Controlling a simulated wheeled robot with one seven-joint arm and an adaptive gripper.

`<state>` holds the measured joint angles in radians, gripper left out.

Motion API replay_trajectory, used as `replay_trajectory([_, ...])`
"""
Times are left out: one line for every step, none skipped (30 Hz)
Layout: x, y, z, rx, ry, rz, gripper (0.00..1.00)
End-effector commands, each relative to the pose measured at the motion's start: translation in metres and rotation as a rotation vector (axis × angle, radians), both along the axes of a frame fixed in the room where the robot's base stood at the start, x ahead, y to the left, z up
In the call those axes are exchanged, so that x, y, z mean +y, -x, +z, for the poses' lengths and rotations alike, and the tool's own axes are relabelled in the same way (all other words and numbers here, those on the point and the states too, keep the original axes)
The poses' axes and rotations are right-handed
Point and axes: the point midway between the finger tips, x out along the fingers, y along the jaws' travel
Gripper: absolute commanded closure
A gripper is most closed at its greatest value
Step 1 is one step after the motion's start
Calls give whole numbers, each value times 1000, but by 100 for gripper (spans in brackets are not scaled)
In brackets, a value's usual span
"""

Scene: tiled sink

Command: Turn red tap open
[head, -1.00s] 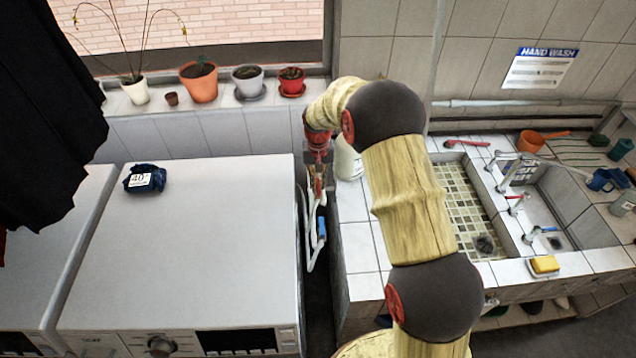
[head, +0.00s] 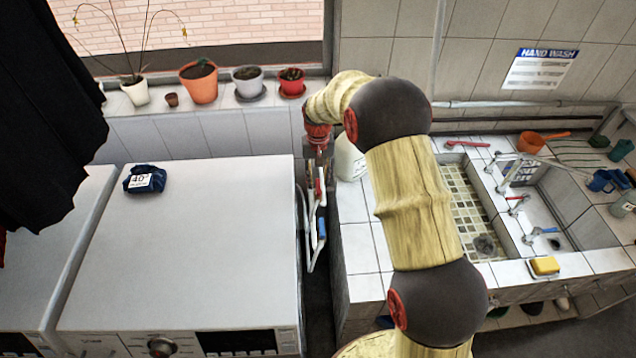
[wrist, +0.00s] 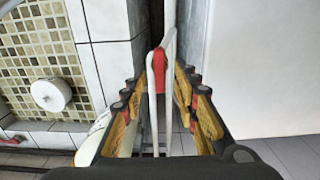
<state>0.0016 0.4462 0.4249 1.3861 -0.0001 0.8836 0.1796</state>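A red handle (head: 319,190) shows on white pipework in the gap between the washing machine and the sink counter, above a blue handle (head: 322,228). In the wrist view a red piece (wrist: 158,62) on white pipes lies between my gripper's fingers. My gripper (wrist: 160,82) is open, with a yellow-sided finger on each side of the pipes. I cannot tell whether a finger touches them. In the head view my gripper (head: 312,168) is small, seen just above the red handle and partly hidden. Another small red-handled tap (head: 517,198) stands at the sink, away from my gripper.
The washing machine (head: 190,255) is close on the left of the gap. The tiled sink counter (head: 365,285) is close on the right, with a white bottle (head: 348,158) on it. Flower pots (head: 291,82) line the sill behind. The gap is narrow.

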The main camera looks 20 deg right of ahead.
Motion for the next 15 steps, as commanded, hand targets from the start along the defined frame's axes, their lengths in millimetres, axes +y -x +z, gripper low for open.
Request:
replay_trajectory([0, -1, 12, -4, 0, 0, 70])
replay_trajectory([0, -1, 18, -5, 0, 0, 70])
replay_trajectory([0, -1, 27, -4, 0, 0, 70])
replay_trajectory([0, -1, 33, -4, 0, 0, 70])
replay_trajectory([0, -1, 39, -4, 0, 0, 70])
replay_trajectory([0, -1, 47, -2, 0, 0, 70])
replay_trajectory([0, -1, 52, -3, 0, 0, 70])
replay_trajectory([0, -1, 58, -3, 1, 0, 70])
replay_trajectory([0, -1, 65, -3, 1, 0, 70])
replay_trajectory([0, -1, 69, -3, 1, 0, 70])
replay_trajectory([0, -1, 73, -2, 0, 0, 70])
replay_trajectory([0, -1, 78, -1, 0, 0, 70])
replay_trajectory([0, -1, 81, -1, 0, 0, 70])
replay_trajectory([0, -1, 84, -1, 0, 0, 70])
replay_trajectory([0, -1, 87, -1, 0, 0, 70])
